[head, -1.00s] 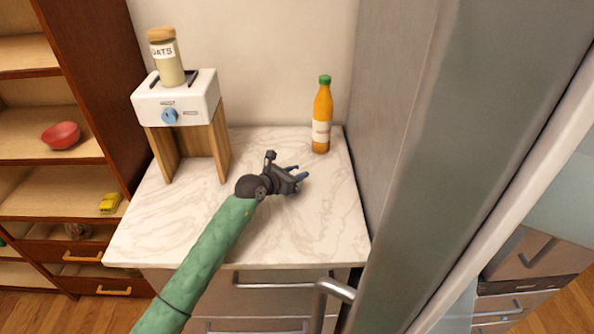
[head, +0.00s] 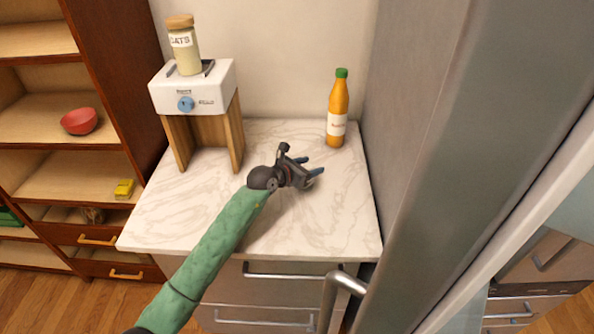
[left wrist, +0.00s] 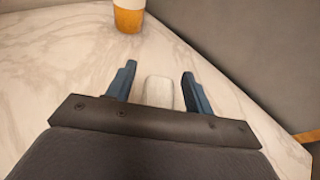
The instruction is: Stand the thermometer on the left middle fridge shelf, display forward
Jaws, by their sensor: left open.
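My left gripper (head: 311,165) is open low over the marble counter, its fingers pointing toward the back right. In the left wrist view its two blue fingers (left wrist: 158,72) stand apart, with a small whitish rounded block (left wrist: 158,92) between them. This may be the thermometer; no display shows on it. It is hidden behind the gripper in the head view, and I cannot tell whether the fingers touch it. The grey fridge (head: 440,130) stands at the right; its left middle shelf is not in view. My right gripper is not in view.
An orange bottle (head: 338,112) stands behind the gripper, near the fridge side. A white appliance (head: 200,90) on a wooden stand, with an oats jar (head: 184,50) on top, is at the back left. The counter (head: 195,215) is otherwise clear. A metal handle (head: 345,285) sticks out in front.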

